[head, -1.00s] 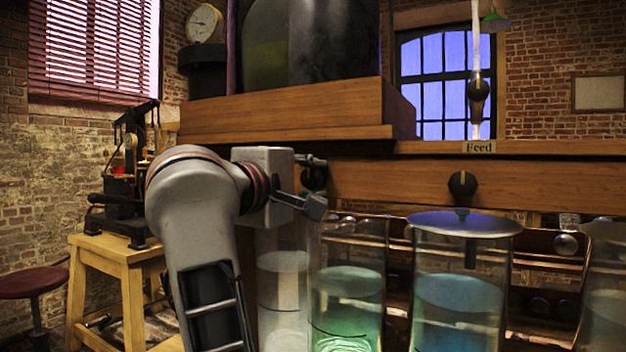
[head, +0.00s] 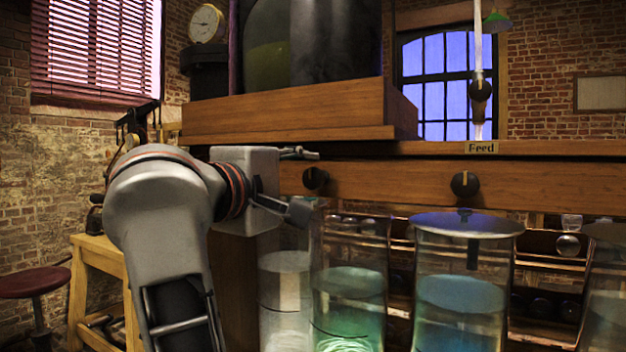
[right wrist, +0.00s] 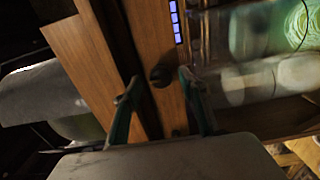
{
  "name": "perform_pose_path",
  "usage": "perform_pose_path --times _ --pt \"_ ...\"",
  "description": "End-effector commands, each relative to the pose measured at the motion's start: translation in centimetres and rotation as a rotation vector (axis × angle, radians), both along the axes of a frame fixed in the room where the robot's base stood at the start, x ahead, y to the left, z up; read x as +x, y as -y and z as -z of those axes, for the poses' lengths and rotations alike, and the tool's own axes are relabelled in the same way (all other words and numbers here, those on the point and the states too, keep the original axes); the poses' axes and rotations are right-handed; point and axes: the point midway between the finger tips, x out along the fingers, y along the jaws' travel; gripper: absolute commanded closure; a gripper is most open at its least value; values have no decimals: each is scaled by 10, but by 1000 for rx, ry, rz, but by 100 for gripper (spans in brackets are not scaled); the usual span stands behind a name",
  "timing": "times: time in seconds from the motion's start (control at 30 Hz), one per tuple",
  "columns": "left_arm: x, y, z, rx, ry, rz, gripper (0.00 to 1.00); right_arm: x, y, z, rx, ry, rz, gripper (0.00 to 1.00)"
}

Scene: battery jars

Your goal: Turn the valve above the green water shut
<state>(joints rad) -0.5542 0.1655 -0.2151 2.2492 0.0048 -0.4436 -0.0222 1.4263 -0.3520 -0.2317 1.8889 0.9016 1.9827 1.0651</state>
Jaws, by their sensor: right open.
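The valve knob (head: 316,178) is a dark round knob on the wooden beam, above the jar of green water (head: 348,290). Its pointer is too small to read surely. My right gripper (head: 304,183) is open and empty, its fingertips just left of the knob in the head view. In the right wrist view the knob (right wrist: 160,75) shows between and beyond the spread fingers (right wrist: 160,88); I cannot tell whether they touch it. The green jar (right wrist: 300,22) is at the top right there. My left gripper is not in view.
A second dark knob (head: 465,184) with an upright pale mark is on the beam, above the lidded jar of blue water (head: 460,300). A jar of pale liquid (head: 284,300) stands left of the green one. A "Feed" label (head: 481,148) is on the ledge above.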

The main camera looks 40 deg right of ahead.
Motion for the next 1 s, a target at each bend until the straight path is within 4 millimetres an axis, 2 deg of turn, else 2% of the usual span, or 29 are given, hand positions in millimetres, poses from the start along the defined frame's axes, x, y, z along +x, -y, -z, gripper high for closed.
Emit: perform_pose_path --times 0.1,0.33,1.0 --pt "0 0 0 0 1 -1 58 -6 -18 0 1 0 -4 58" --pt "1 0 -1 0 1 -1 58 -15 -37 0 -1 0 -2 58" --pt "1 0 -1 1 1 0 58 -16 -43 1 0 -2 -7 58"
